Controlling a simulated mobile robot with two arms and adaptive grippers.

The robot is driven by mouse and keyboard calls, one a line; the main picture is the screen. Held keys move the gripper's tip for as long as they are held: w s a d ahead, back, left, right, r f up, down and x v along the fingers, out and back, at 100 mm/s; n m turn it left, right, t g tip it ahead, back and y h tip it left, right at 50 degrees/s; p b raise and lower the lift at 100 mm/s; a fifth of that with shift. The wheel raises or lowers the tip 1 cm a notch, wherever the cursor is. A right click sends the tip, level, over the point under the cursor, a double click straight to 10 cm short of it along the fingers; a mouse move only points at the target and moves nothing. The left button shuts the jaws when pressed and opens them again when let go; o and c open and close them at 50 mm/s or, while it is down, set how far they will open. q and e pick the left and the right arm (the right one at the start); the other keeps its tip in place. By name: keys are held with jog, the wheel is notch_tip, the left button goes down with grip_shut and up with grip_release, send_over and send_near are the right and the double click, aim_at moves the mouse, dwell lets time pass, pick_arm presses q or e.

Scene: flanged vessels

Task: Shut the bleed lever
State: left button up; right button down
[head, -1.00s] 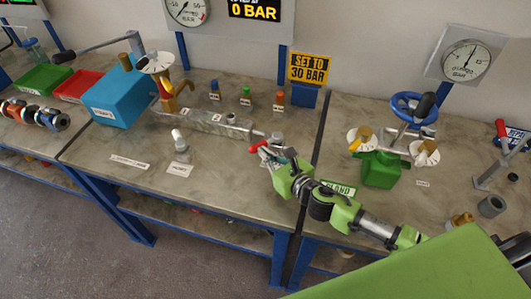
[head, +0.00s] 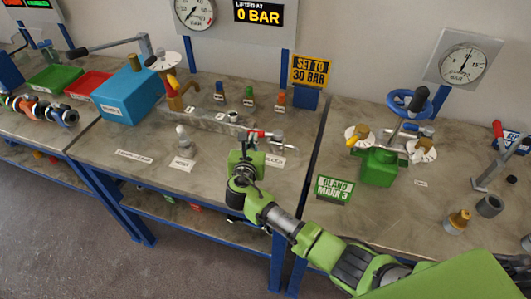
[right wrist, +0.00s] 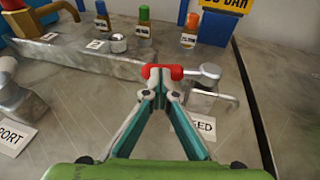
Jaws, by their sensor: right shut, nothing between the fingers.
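The bleed lever has a red grip (head: 257,134), joined at its right to a grey metal fitting (head: 277,138) at the end of the long metal block. In the right wrist view the red grip (right wrist: 162,71) lies roughly crosswise, just beyond my fingertips. My right gripper (head: 253,145) is shut and empty, its tips (right wrist: 160,88) close against the near side of the red grip; whether they touch I cannot tell. The bleed label (right wrist: 193,128) is partly hidden by a finger. My left gripper is not in view.
The metal block (head: 205,122) runs left from the lever. A grey stub fitting (head: 183,136) stands by the port label (head: 181,165). Several small coloured bottles (head: 249,95) stand behind. A green valve body (head: 380,167) with a blue handwheel is on the right bench.

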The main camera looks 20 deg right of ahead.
jog(key=shift+w+f+m+g+h, duration=0.2)
jog(key=shift+w+m+g+h, duration=0.1)
jog(key=shift+m+h, duration=0.25)
jog(key=shift+w+r+h+b, duration=0.1)
jog(key=shift+h+b, duration=0.15)
jog(key=shift+b, duration=0.05)
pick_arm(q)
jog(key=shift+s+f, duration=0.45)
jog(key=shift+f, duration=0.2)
pick_arm(e)
jog(key=shift+w+d+m, duration=0.15)
jog(key=shift+w+m, duration=0.1)
jog(key=shift+w, duration=0.2)
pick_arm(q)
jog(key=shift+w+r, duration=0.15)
